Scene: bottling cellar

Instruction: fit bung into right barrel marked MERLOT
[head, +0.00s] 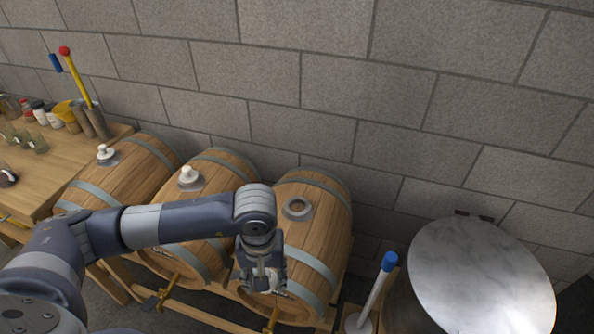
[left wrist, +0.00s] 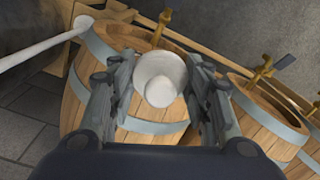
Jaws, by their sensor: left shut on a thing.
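The right barrel (head: 318,244) lies on its side with an open, grey-rimmed bung hole (head: 297,208) on top. No MERLOT lettering is readable. My left gripper (head: 262,284) hangs over the front part of this barrel, nearer to me than the hole. In the left wrist view my left gripper (left wrist: 160,72) is shut on a white bung (left wrist: 160,80), with the right barrel (left wrist: 150,133) behind it. The hole does not show there. In the head view the bung is mostly hidden by the fingers. My right gripper is not in view.
The middle barrel (head: 220,161) and left barrel (head: 155,150) each carry a white bung. A blue-topped white rod (head: 377,287) stands right of the right barrel, beside a large round metal lid (head: 480,275). A wooden bench (head: 40,172) with small items is at left; a block wall is behind.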

